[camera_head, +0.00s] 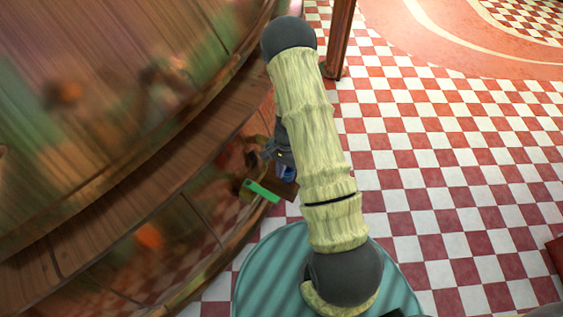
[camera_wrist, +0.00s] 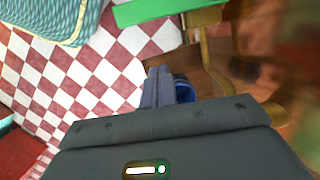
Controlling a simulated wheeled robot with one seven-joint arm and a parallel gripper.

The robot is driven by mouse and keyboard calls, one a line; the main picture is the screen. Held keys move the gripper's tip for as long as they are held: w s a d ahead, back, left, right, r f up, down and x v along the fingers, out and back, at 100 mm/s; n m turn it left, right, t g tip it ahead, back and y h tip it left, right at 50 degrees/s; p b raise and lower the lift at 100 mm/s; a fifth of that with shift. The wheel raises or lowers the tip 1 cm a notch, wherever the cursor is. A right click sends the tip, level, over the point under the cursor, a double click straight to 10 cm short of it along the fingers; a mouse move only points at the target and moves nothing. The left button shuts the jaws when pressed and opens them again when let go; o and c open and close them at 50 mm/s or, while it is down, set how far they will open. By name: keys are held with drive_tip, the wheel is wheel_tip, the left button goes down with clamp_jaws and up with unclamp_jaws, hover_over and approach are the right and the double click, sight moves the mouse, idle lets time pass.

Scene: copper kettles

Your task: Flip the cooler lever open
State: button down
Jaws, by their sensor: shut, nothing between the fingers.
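The green lever (camera_head: 262,190) juts out from the lower side of the wooden counter in the head view. It also shows as a flat green bar (camera_wrist: 165,11) at the top of the wrist view, by a brass-coloured fitting (camera_wrist: 208,55). My gripper (camera_wrist: 159,73) has its fingers together and empty, pointing towards the area below the bar in the wrist picture. A visible gap separates the fingertips from the bar there. In the head view my gripper (camera_head: 277,150) is partly hidden by my arm, close to the lever. The cooler's body cannot be made out clearly.
A curved, glossy wooden counter (camera_head: 85,215) fills the left of the head view. A small blue thing (camera_wrist: 183,89) shows beside my fingers. A wooden post (camera_head: 338,40) stands at the top. The checkered floor (camera_head: 450,190) to the right is mostly clear.

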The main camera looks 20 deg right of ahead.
sight(261, 191)
drive_tip(key=s+a+f, duration=0.1)
drive_tip(key=a, duration=0.1)
drive_tip(key=s+a+f, duration=0.1)
drive_tip(key=s, duration=0.1)
drive_tip(key=shift+a+f+b, duration=0.35)
drive_tip(key=shift+b, duration=0.05)
drive_tip(key=shift+w+a, duration=0.1)
drive_tip(key=shift+w, duration=0.05)
